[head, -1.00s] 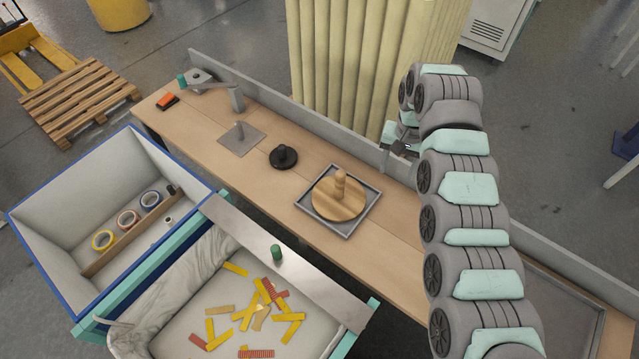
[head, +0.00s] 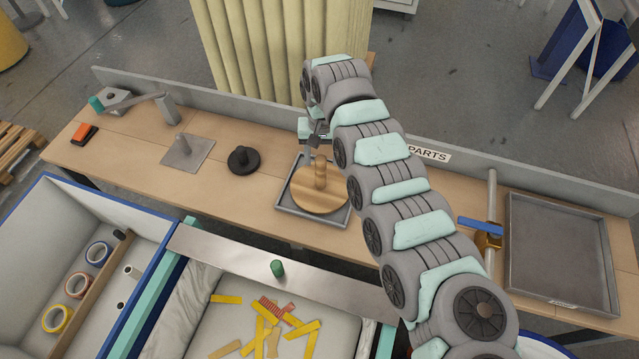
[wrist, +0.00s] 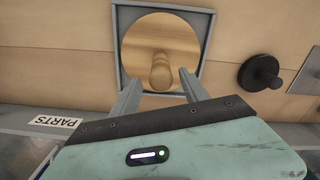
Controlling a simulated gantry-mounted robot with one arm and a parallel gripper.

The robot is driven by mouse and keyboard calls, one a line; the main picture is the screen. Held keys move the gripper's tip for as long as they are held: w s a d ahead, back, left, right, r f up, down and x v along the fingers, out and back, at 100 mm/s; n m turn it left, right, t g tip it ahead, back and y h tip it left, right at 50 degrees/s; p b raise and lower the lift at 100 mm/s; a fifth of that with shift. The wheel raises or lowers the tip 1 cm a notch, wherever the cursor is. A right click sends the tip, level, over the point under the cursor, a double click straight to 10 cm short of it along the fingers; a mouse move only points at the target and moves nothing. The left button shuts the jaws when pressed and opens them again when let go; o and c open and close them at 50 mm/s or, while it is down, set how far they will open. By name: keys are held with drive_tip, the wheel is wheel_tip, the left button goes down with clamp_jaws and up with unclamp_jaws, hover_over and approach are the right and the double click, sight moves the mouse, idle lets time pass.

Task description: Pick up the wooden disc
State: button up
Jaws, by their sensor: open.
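The wooden disc (head: 318,198) is round and light brown with an upright knob (head: 320,172) at its middle. It lies in a shallow grey square tray (head: 287,212) on the workbench, and my arm covers part of the tray's right side. My gripper (head: 316,148) is at the far side of the disc, near the knob. In the wrist view the disc (wrist: 185,38) is ahead, and my gripper (wrist: 158,84) is open, its two fingers apart on either side of the knob's near end. Nothing is held. Whether the fingers are level with the knob, I cannot tell.
A black knobbed disc (head: 243,161) and a grey plate with a post (head: 187,151) stand left of the tray. A low grey wall (head: 250,112) runs along the bench's back. An empty grey tray (head: 560,250) is at the right. A bin with yellow strips (head: 222,299) is in front.

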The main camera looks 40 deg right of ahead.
sight(321, 172)
drive_tip(key=f, duration=0.6)
drive_tip(key=shift+s+a+p, duration=0.15)
drive_tip(key=shift+a+p, duration=0.2)
drive_tip(key=shift+a, duration=0.05)
drive_tip(key=shift+f, duration=0.25)
clamp_jaws()
idle(0.8)
